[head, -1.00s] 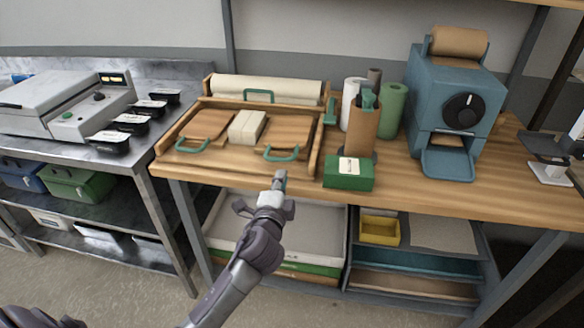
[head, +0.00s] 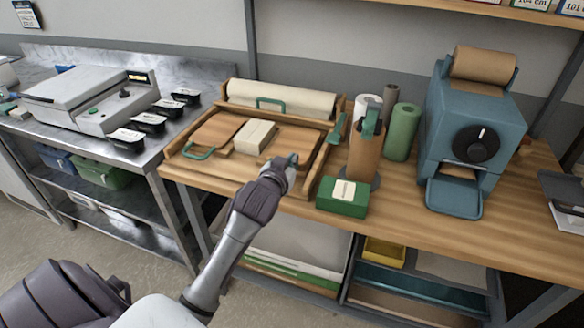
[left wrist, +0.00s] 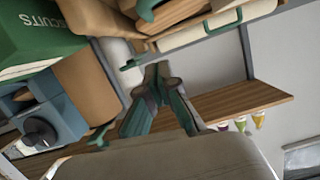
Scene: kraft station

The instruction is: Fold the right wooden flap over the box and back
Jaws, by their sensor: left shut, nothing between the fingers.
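A cream box (head: 254,137) lies in the middle of the wooden wrapping tray (head: 311,180). The right wooden flap (head: 292,139) lies flat to the right of the box. Its green handle is hidden behind my left gripper in the head view. The left flap (head: 215,132) with its green handle (head: 199,152) lies flat on the other side. My left gripper (head: 291,161) is shut and empty at the front edge of the right flap; I cannot tell if it touches. Its fingers (left wrist: 160,75) also show in the left wrist view. My right gripper is not in view.
A cream roll (head: 280,99) sits behind the tray. A green carton (head: 343,198), a brown roll (head: 365,152), a green roll (head: 402,132) and a blue dispenser (head: 471,130) stand to the right. A steel bench with a grey machine (head: 90,100) is at the left.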

